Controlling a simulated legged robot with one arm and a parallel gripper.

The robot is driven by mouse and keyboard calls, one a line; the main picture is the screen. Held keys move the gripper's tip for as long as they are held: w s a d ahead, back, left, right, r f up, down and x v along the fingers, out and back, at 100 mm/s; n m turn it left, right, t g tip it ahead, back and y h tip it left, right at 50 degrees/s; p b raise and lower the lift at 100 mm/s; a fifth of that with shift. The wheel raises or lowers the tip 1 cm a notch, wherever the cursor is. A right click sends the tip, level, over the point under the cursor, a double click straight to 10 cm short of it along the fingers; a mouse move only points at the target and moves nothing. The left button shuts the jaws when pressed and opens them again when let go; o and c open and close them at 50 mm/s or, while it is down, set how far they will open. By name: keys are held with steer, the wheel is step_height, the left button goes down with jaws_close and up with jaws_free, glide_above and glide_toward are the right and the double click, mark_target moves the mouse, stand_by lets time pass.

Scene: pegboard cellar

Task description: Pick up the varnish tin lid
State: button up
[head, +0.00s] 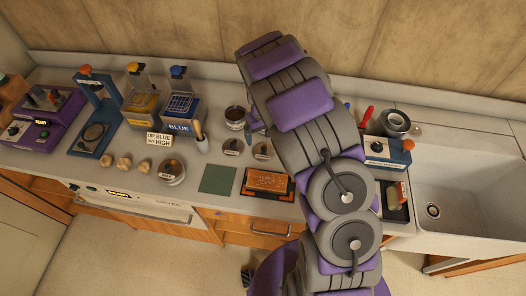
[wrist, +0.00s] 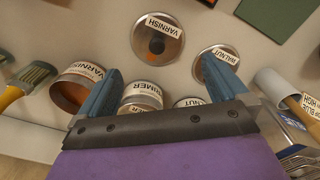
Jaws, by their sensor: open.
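The varnish tin lid (wrist: 172,22) is a round silvery disc with a white VARNISH label and a dark and orange middle. It lies on the counter; in the head view it appears as the right one of two small lids (head: 262,151). My gripper (wrist: 161,67) is open and empty, its blue fingers apart, with the lid just beyond and between the tips. A walnut lid (wrist: 213,68) lies close to the right fingertip. An open varnish tin (wrist: 70,92) stands left of the left finger. In the head view my arm hides most of the gripper.
A primer tin (wrist: 142,92) and another, partly hidden tin (wrist: 188,102) stand close below the fingers. A brush (wrist: 32,76) lies at left, and a grey holder (wrist: 272,84) stands at right. A green square (head: 217,179) and an orange tray (head: 267,182) lie in front of the lids.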

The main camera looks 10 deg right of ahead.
mark_target(263, 148)
step_height(263, 148, down, 3)
steer(key=shift+d+r, duration=0.1)
steer(key=shift+d, duration=0.05)
steer(key=shift+s+f+b, duration=0.1)
steer(key=shift+f+b, duration=0.35)
steer(key=shift+f, duration=2.25)
steer(key=c, duration=0.7)
steer(key=shift+r, duration=0.1)
